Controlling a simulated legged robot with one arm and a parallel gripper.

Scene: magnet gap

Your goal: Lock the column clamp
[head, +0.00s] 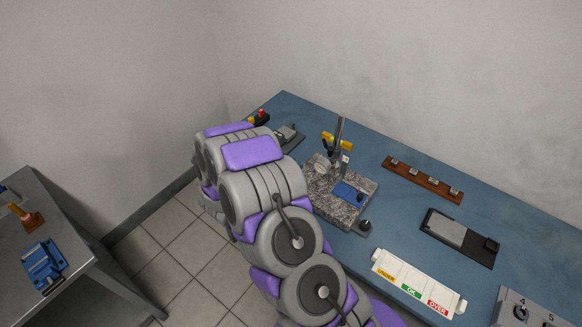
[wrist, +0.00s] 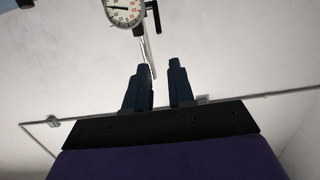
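A measuring stand with a speckled granite base (head: 325,192) is on the blue bench, with an upright metal column (head: 339,128). A yellow and dark part (head: 337,142), which looks like the column clamp, sits on the column. Whether it is locked cannot be told. A round dial gauge (head: 321,168) hangs at the stand; its face (wrist: 124,10) is at the top of the wrist view, beside a black lever-like part (wrist: 156,18) and a thin metal rod (wrist: 147,52). My gripper (wrist: 160,72) has its dark fingers apart, with nothing seen between them. My arm hides it in the head view.
A blue block (head: 349,192) lies on the granite base. A wooden rack (head: 422,180), a dark tray (head: 460,238) and a white UNDER/OK/OVER bin (head: 418,284) are on the bench to the right. A grey side table (head: 66,205) stands at left, with tiled floor between.

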